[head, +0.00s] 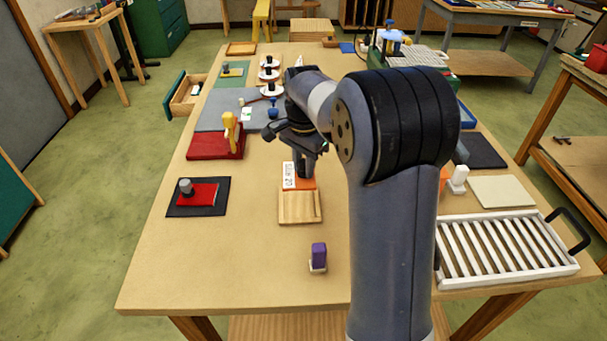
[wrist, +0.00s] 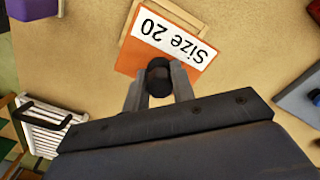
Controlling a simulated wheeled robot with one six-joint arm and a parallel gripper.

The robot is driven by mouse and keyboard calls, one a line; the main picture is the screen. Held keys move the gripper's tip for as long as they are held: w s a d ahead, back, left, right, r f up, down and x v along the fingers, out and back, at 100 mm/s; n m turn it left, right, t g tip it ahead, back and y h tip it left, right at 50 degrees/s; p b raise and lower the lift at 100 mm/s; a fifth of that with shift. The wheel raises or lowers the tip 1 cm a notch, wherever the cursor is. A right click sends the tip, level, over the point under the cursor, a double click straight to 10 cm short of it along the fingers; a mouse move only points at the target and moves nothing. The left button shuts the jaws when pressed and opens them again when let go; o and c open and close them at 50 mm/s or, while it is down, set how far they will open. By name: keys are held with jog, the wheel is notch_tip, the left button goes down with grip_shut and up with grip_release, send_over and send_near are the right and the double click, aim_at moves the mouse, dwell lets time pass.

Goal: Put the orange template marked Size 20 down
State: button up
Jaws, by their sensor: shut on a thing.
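The orange template (head: 309,184) marked Size 20 shows a white label (wrist: 172,37) and has a dark knob (wrist: 158,73). My gripper (wrist: 158,88) is shut on the knob in the wrist view. In the head view, my gripper (head: 305,165) is above the template, partly hidden by my arm. The template is at the back edge of a shallow wooden tray (head: 300,220) and overlaps that edge in the wrist view. I cannot tell whether it touches the tray or the table.
A purple-topped block (head: 318,256) stands in front of the tray. A red template (head: 203,194) lies on a black mat (head: 220,208) at left. A white slatted rack (head: 505,249) is at right. Bare tabletop lies between the tray and the black mat.

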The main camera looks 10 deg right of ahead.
jog(key=o, duration=0.4)
jog(key=c, duration=0.3)
jog(key=shift+a, duration=0.1)
jog(key=shift+c, duration=0.2)
